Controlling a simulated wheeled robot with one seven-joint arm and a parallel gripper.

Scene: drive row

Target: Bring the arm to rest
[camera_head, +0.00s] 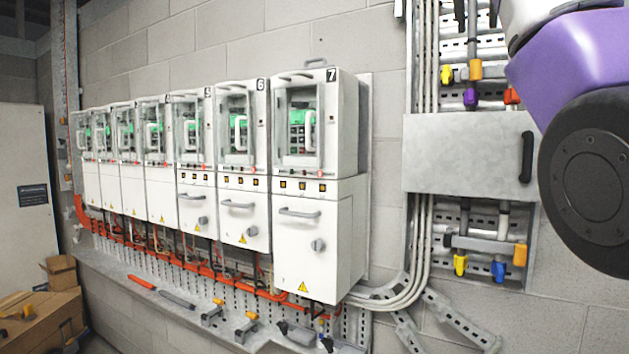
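Part of my own arm, a purple link with a large dark round joint, fills the upper right of the head view. My gripper is out of view, so its fingers and anything in them cannot be seen. A row of white drive cabinets (322,240) hangs on the block wall, running from the left to the middle. The nearest cabinet carries the number 7 plate (331,75), and the one beside it carries the number 6 plate (260,85). Their doors look shut.
A grey panel with a dark handle (465,155) sits on the wall close to my arm, with coloured connectors (460,265) below it. A perforated ledge (170,300) with tools runs under the cabinets. Cardboard boxes (40,315) stand at the lower left.

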